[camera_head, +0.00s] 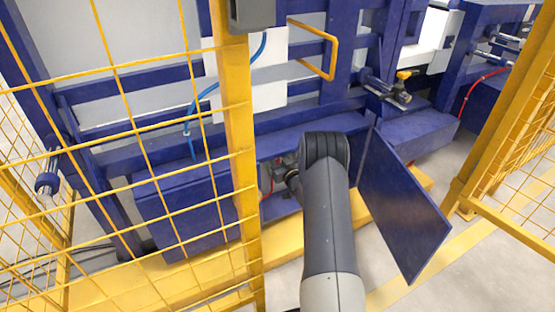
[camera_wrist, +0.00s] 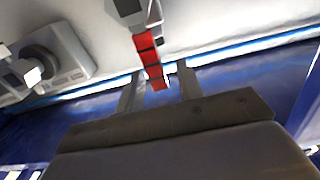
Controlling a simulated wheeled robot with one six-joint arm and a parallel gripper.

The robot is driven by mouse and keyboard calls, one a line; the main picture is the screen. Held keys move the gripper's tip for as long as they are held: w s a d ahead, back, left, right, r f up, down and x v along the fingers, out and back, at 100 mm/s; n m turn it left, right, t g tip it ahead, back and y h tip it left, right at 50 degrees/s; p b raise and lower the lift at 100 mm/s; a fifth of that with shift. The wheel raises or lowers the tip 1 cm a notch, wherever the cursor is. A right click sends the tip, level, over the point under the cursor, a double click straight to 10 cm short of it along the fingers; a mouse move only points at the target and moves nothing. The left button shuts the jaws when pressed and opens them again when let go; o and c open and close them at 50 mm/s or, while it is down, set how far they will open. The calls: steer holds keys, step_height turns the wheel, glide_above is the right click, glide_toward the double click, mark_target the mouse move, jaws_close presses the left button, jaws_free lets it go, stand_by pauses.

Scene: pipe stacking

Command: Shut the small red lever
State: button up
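The small red lever (camera_wrist: 149,57) hangs from a grey fitting at the top centre of the wrist view. It is a narrow red strip with dark bands across it. My gripper (camera_wrist: 160,71) comes up from below with its two grey fingers apart. The lever's lower end shows between the fingers, with a gap visible on each side. I cannot tell whether either finger touches it. In the head view my arm reaches into the opened blue box, and the gripper and lever are largely hidden there.
An open blue door panel (camera_head: 405,205) stands close to the right of my arm. A yellow fence post (camera_head: 240,150) is to the left. In the wrist view a grey device with a round dark knob (camera_wrist: 42,66) sits at the left on the pale wall.

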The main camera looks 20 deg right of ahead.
jaws_close()
stand_by(0.4)
steer(key=shift+d, duration=0.15)
